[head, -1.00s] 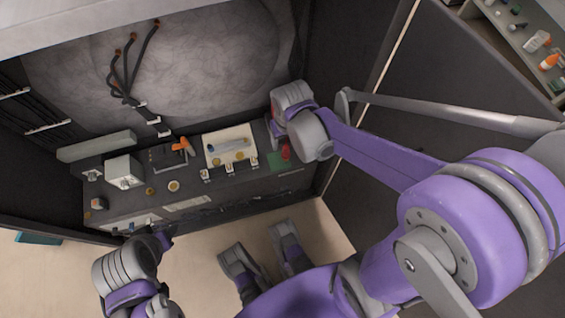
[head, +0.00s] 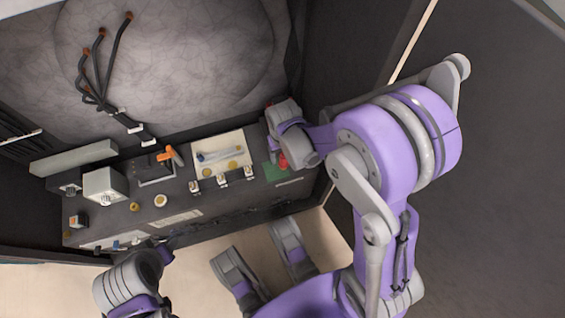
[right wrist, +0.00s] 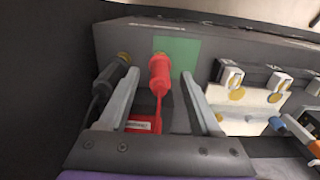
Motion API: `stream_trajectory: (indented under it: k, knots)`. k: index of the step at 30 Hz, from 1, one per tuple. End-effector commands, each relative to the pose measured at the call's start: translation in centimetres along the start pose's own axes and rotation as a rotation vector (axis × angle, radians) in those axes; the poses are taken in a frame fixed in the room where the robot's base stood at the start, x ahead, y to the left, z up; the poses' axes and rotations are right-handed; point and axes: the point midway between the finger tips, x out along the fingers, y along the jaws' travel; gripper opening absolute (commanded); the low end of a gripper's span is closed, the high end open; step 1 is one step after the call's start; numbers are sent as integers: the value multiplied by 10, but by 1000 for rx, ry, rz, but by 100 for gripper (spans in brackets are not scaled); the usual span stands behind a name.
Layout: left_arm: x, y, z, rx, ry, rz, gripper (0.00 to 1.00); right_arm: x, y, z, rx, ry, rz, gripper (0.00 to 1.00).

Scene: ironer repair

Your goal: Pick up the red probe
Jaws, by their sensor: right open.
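The red probe (right wrist: 160,76) lies on a green patch (right wrist: 178,53) of the dark panel in the right wrist view, its thin red lead running down toward the gripper's base. My right gripper (right wrist: 160,72) is open, with one finger on each side of the probe and a visible gap to both. In the head view a bit of the red probe (head: 283,161) shows beside my right gripper (head: 276,148), which hides the rest. My left gripper (head: 167,248) is low at the left, apart from the panel's front; its jaws are not clear.
A black probe (right wrist: 104,84) lies just left of the right gripper's left finger. A cream block with metal clips (head: 222,152) sits left of the green patch. An orange-handled part (head: 170,154) and a white box (head: 104,184) stand further left. The cabinet's side wall is close on the right.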

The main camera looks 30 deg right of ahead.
Motion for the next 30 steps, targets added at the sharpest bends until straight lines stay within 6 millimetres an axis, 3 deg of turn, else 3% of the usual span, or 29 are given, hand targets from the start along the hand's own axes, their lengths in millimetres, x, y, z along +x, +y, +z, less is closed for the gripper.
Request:
stream_trajectory:
  k: [1,4,11,22,30]
  knots:
    - [7,0,2,0,-2,0,52,12,0,-1,0,-1,0,65]
    - [10,0,2,0,-2,0,52,22,0,-1,0,0,0,65]
    - [10,0,2,0,-2,0,52,23,0,0,0,1,0,65]
    - [10,0,2,0,-2,0,52,22,0,0,0,1,0,0]
    - [10,0,2,0,-2,0,52,22,0,0,0,0,0,0]
